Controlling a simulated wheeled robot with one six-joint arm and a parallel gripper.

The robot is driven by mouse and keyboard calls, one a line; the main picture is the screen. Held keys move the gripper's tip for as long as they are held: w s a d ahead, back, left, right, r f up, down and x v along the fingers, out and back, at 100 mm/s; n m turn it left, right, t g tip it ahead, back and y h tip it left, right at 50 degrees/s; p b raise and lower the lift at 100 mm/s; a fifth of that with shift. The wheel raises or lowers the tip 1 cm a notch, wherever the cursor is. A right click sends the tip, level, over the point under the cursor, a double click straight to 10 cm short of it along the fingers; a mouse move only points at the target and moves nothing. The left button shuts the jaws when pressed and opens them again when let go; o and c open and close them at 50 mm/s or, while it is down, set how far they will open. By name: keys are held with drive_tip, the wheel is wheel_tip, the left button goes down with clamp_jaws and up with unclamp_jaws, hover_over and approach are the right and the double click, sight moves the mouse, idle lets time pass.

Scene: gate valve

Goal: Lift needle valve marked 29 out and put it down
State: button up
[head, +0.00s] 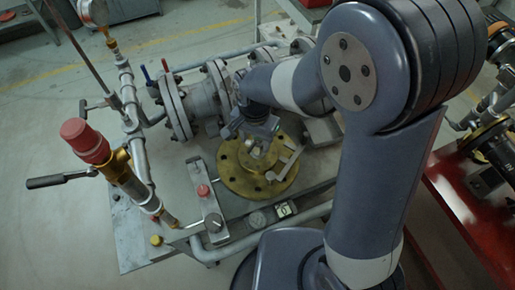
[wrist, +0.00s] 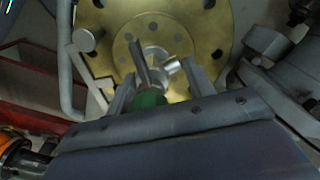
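A brass flange (head: 232,181) lies on the bench in the head view, and its bolt-holed face fills the top of the wrist view (wrist: 205,28). A small metal fitting with a green part (wrist: 150,99), perhaps the needle valve, shows over the flange's middle; no number 29 is readable. My gripper (wrist: 160,88) has its two fingers apart, one on each side of this fitting, with a visible gap on the right. In the head view my gripper (head: 258,146) is over the flange and hides much of the fitting.
A grey flanged gate valve (head: 203,100) and pipework stand behind the flange. A gauge pipe and a red-capped fitting (head: 86,141) rise on the left. A red bench (head: 465,215) is at right.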

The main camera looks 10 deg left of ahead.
drive_tip(key=c, duration=0.8)
drive_tip(key=shift+o, duration=0.2)
drive_tip(key=shift+r, duration=0.1)
wheel_tip(320, 180, up, 10)
drive_tip(key=shift+f, duration=0.1)
drive_tip(key=shift+r+p, duration=1.65)
drive_tip(key=shift+r, duration=0.7)
